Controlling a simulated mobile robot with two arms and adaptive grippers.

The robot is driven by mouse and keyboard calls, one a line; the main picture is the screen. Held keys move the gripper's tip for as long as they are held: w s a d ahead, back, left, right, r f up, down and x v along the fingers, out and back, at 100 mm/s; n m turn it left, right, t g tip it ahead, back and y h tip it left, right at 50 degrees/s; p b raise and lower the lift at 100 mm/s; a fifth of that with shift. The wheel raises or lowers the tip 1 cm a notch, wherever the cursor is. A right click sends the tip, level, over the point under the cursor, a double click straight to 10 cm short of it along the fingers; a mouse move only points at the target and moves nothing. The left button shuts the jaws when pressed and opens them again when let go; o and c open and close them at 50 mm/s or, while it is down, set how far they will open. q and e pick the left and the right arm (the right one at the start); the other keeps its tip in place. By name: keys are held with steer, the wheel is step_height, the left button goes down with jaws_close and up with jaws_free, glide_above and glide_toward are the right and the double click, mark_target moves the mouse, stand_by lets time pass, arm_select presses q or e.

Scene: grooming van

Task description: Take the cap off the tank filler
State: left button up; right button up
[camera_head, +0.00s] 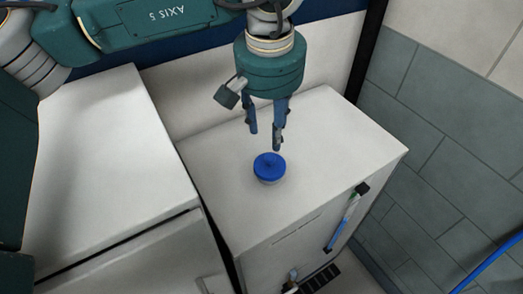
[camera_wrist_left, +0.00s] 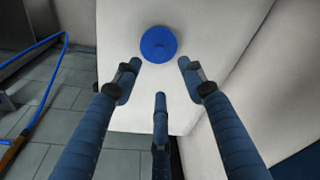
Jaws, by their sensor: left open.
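The blue cap (camera_head: 269,166) sits on the pale neck of the tank filler (camera_head: 271,181), on top of the white tank (camera_head: 333,145). My left gripper (camera_head: 265,140) points down above and just behind the cap, open and empty, its fingers apart from the cap. In the left wrist view the cap (camera_wrist_left: 158,44) lies beyond the tips of the spread blue fingers (camera_wrist_left: 157,75), towards the top of the picture. The neck is hidden under the cap there. My right gripper is in neither view.
A white cabinet (camera_head: 105,165) stands left of the tank, with a narrow dark gap between. A level tube (camera_head: 345,220) and a tap (camera_head: 291,280) are on the tank's front. A blue hose (camera_head: 490,262) runs at the right. The tank top around the cap is clear.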

mark_target(270, 156)
arm_select(q)
step_height(270, 156, down, 4)
steer(key=shift+w+d+f+p, duration=0.1)
steer(key=shift+p, duration=0.45)
steer(key=f+p, duration=0.2)
steer(key=shift+w+f+p, duration=0.25)
steer(key=shift+f+p, duration=0.15)
steer(key=shift+w+f, duration=0.2)
steer(key=shift+f, duration=1.05)
steer(key=c, duration=0.8)
steer(key=shift+c, duration=1.1)
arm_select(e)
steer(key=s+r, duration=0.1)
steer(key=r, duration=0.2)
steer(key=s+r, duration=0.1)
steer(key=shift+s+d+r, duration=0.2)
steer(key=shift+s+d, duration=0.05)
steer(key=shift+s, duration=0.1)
